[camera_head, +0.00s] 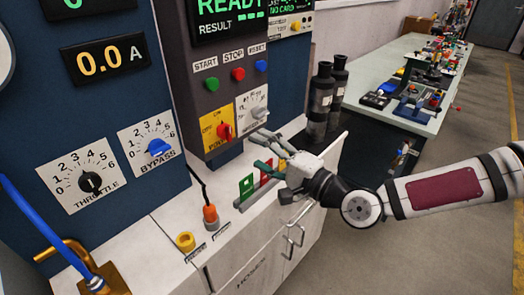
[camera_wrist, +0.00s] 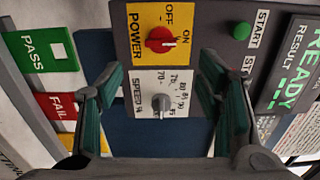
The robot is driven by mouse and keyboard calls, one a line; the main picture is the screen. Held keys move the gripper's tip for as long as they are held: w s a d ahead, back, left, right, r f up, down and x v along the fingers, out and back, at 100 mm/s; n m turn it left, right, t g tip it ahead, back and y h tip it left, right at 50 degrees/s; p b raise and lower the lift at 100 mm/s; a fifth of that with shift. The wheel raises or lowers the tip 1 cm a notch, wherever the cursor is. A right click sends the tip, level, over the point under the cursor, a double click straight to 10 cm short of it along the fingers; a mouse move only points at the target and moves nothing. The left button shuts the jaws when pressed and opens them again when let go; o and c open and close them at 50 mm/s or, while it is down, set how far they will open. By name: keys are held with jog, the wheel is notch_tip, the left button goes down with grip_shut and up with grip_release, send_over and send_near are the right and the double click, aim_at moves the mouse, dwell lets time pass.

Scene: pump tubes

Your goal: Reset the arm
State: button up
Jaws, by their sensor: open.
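My arm (camera_head: 440,190) reaches in from the right in the head view. My gripper (camera_head: 262,150) is above the white counter, in front of the grey control panel. In the wrist view my gripper (camera_wrist: 162,100) is open and empty, its green-padded fingers apart. The grey speed knob (camera_wrist: 161,103) shows between the fingers but is not held. The red power knob (camera_wrist: 160,40) on its yellow plate lies beyond the fingers. In the head view the power knob (camera_head: 224,130) and the speed knob (camera_head: 258,112) both show near my fingers.
The black throttle knob (camera_head: 91,182) and blue bypass knob (camera_head: 158,147) are on the blue panel at left. A green PASS tray (camera_wrist: 48,52) and red FAIL tray (camera_wrist: 66,107) lie beside my fingers. Dark cylinders (camera_head: 322,100) stand behind my gripper. The floor (camera_head: 440,255) at right is clear.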

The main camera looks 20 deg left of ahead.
jog(key=s+d+f+n+g+h, duration=0.3)
jog(key=d+f+n+h, duration=0.3)
jog(key=f, duration=0.4)
jog(key=d+h+p, duration=0.1)
jog(key=d+h, duration=0.6)
jog(key=d, duration=0.6)
jog(key=s+d+r+h+p, duration=0.1)
jog(key=s+d+r+h, duration=0.35)
jog(key=d+r, duration=0.7)
jog(key=s+d+r, duration=0.2)
jog(key=s+r, duration=0.3)
jog(key=s, duration=0.3)
jog(key=s+d+r+m, duration=0.1)
jog(key=s+d+r, duration=0.2)
jog(key=s+r, duration=0.2)
jog(key=s+y+p, duration=0.1)
jog(key=s, duration=0.2)
jog(key=shift+s+d, duration=0.2)
